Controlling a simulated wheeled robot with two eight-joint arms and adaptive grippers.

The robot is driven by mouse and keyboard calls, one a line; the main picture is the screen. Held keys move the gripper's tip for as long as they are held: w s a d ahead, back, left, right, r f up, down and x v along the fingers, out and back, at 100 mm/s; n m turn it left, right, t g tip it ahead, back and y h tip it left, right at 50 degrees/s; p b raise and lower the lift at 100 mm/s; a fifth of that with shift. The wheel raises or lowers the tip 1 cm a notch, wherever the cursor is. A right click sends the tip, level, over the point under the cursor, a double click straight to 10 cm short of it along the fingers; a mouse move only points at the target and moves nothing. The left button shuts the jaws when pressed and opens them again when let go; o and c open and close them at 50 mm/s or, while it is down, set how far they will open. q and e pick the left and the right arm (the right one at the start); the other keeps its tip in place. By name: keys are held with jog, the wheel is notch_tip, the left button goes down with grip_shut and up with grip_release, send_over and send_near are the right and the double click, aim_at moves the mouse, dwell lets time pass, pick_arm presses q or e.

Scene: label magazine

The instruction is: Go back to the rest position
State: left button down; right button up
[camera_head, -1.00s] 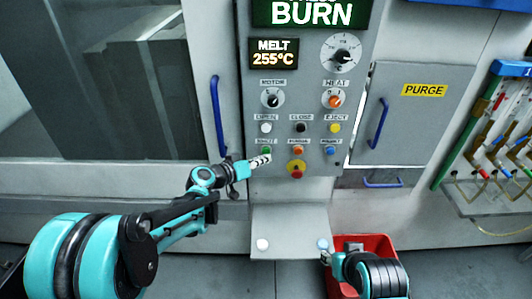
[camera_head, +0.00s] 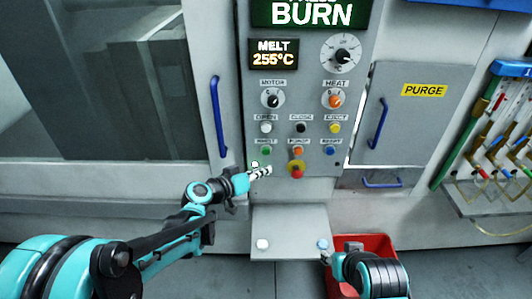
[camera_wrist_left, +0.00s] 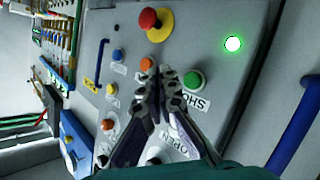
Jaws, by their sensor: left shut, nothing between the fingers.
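My left gripper (camera_head: 268,170) is in front of the lower left of the grey control panel (camera_head: 242,100), below the green button (camera_head: 265,151). Its fingers are together and empty. In the left wrist view the closed fingertips (camera_wrist_left: 161,73) overlap the panel between the orange button (camera_wrist_left: 147,63) and the green button; contact cannot be told. My right gripper (camera_head: 325,258) is small in the head view, low by the right end of the shelf (camera_head: 290,247). Its finger opening is too small to tell.
A glowing green lamp (camera_head: 254,166) and a red emergency knob (camera_head: 296,168) are near the left gripper. A blue door handle (camera_head: 217,116) stands to its left. The shelf carries a white button (camera_head: 262,244) and a blue button (camera_head: 322,244). A red bin (camera_head: 376,241) stands behind the right arm.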

dwell(0.7)
pick_arm(q)
jog(key=s+a+f+n+g+y, duration=0.1)
jog(key=s+a+y, duration=0.2)
jog(key=s+a, duration=0.2)
jog(key=s+a+f+n+g+y, duration=0.1)
jog(key=s+a, duration=0.5)
jog(key=s, duration=0.6)
jog(key=s+a+f+n+g+y, duration=0.1)
jog(key=s+a+f+y, duration=0.1)
jog(key=s+a+y, duration=0.4)
jog(key=s, duration=0.3)
jog(key=shift+f+g, duration=0.15)
jog(key=shift+g, duration=0.15)
